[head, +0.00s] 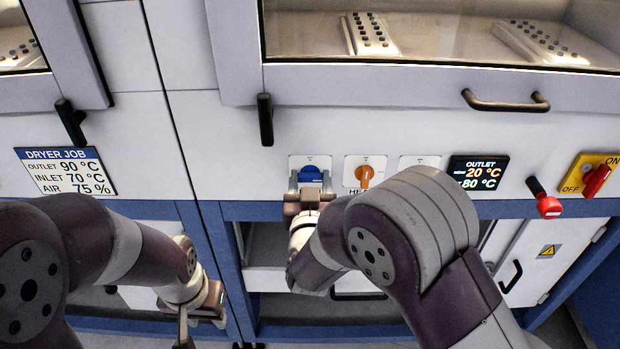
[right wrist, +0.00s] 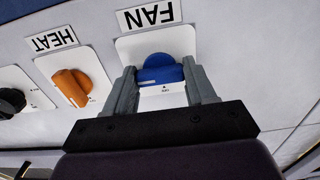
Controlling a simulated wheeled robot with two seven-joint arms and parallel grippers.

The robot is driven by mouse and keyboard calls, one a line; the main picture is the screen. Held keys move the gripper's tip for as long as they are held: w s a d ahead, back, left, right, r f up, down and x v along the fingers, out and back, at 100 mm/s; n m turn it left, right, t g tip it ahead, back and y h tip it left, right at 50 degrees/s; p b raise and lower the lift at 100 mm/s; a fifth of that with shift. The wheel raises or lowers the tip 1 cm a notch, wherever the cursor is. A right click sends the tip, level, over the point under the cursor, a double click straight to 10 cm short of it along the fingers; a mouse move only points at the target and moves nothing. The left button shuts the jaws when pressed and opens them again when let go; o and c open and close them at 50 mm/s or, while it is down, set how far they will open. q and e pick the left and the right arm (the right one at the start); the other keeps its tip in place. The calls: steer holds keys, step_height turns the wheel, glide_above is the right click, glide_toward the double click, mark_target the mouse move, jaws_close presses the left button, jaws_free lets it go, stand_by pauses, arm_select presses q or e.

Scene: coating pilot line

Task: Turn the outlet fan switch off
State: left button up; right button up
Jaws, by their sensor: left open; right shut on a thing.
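The fan switch is a round blue knob (head: 310,174) on a white plate on the machine's front panel. In the right wrist view the knob (right wrist: 161,72) sits under an upside-down FAN label (right wrist: 149,16). A pale pointer line shows on it; the small print on its plate is too small to read. My right gripper (right wrist: 163,88) is shut on the knob, one grey finger on each side; it also shows in the head view (head: 309,188). My left gripper (head: 192,328) is open, low at the left, away from the panel switches, and partly cut off by the frame.
An orange HEAT knob (head: 364,174) sits right of the blue one. A display (head: 478,172) reads OUTLET, 20 °C and 80 °C. Further right are a red-handled lever (head: 546,203) and a yellow-plated red switch (head: 597,180). A black handle (head: 265,119) stands out just above left.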

steer(key=shift+r+n+p, duration=0.2)
steer(key=shift+n+p, duration=0.6)
steer(key=shift+p, duration=0.05)
steer(key=n+p, duration=0.4)
steer(key=n, duration=0.1)
steer(key=shift+n, duration=0.3)
steer(key=shift+f+n+p, duration=0.15)
steer(key=shift+n+p, duration=0.2)
steer(key=shift+n, duration=0.45)
steer(key=shift+f, duration=0.1)
